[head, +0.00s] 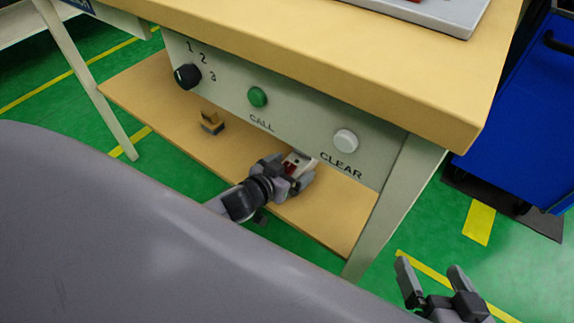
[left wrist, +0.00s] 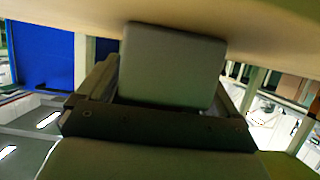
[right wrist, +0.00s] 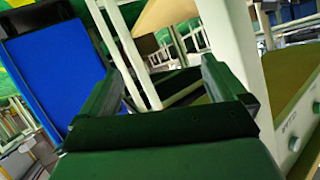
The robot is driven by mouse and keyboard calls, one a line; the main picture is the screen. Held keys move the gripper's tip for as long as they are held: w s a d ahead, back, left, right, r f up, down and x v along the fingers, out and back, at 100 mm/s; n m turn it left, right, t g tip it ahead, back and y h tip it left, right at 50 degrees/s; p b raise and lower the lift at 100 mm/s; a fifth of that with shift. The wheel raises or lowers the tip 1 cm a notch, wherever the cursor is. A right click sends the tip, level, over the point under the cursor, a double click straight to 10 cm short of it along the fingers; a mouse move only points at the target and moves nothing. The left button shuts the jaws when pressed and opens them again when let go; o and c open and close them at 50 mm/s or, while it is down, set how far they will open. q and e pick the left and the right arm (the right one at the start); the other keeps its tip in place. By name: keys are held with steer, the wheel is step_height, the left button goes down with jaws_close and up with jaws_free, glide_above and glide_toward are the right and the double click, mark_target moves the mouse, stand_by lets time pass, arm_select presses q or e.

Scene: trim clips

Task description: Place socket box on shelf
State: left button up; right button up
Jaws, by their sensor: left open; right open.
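The socket box is, as far as I can tell, the small pale box with red inside (head: 299,160) at the shelf (head: 150,85) under the bench. My left gripper (head: 291,173) is open around it, near the shelf's front edge. In the left wrist view the box shows as a plain grey block (left wrist: 170,65) between the open fingers, close to a tan surface. Whether it rests fully on the shelf is hard to tell. My right gripper (head: 430,275) is open and empty, to the right of the bench leg; its fingers also show in the right wrist view (right wrist: 160,90).
A small tan and dark object (head: 211,122) sits further left on the shelf. Above the shelf is a panel with a black knob (head: 187,77), a green button (head: 257,97) and a white button (head: 345,140). A blue cart (head: 520,110) stands at right.

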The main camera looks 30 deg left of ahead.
arm_select(q)
steer(key=shift+s+r, duration=0.35)
steer(key=shift+s, duration=0.1)
steer(key=p+v, duration=0.3)
steer(key=v, duration=0.6)
steer(key=shift+s+a, duration=0.1)
steer(key=shift+s, duration=0.05)
steer(key=shift+p+v, duration=0.45)
steer(key=shift+v, duration=0.45)
arm_select(e)
steer(key=d, duration=0.1)
steer(key=s+d+h, duration=0.1)
steer(key=d, duration=0.1)
steer(key=shift+s+d+r+n+h, duration=0.15)
steer(key=shift+r+n+h, duration=0.25)
arm_select(q)
steer(key=shift+f, duration=0.1)
arm_select(e)
steer(key=shift+r, duration=0.1)
